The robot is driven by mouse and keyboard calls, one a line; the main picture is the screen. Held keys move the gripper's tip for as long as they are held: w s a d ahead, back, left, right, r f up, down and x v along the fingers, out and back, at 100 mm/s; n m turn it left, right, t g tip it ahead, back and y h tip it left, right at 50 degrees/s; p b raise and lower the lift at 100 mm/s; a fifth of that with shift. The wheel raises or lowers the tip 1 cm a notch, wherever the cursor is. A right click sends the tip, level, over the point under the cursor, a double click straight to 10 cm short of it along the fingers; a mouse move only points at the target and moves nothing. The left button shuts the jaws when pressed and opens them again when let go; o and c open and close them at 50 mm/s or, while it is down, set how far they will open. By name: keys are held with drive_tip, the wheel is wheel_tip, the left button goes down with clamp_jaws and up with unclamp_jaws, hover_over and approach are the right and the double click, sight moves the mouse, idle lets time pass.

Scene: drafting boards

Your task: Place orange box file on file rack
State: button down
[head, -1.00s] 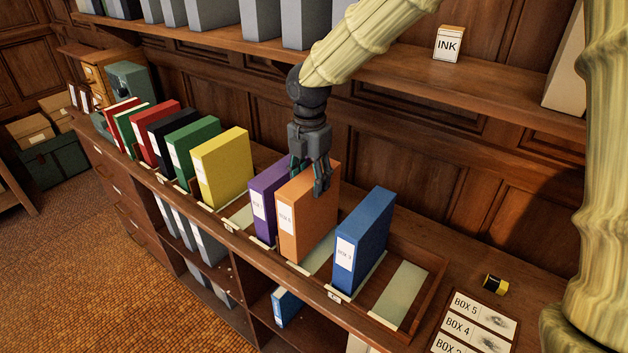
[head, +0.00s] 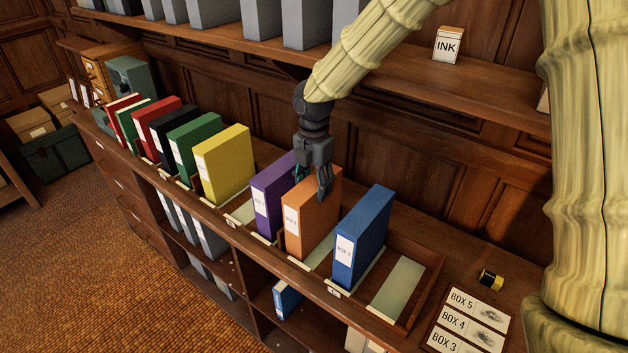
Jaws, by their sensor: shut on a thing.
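The orange box file (head: 312,222) stands upright at the rack (head: 428,300), between the purple box file (head: 270,200) and the blue box file (head: 362,240). Its white label faces the front edge. My gripper (head: 325,192) comes down from above and is shut on the upper back part of the orange box file. The fingers partly cover its right side. I cannot tell whether its bottom rests on the rack floor or hangs just above it. A pale slot strip (head: 321,255) shows between it and the blue box file.
The yellow box file (head: 222,166) stands left of a bare slot strip (head: 244,212). An empty slot (head: 398,287) lies right of the blue file. Box cards (head: 468,322) and a small yellow-black item (head: 491,280) lie on the counter. A shelf with an ink box (head: 447,45) overhangs behind.

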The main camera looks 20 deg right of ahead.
idle(0.3)
drive_tip(key=c, duration=0.7)
unclamp_jaws()
drive_tip(key=shift+f, duration=0.1)
wheel_tip(320, 180, up, 12)
drive_tip(key=b, duration=0.3)
drive_tip(key=shift+r, duration=0.2)
drive_tip(key=shift+s+f, duration=0.1)
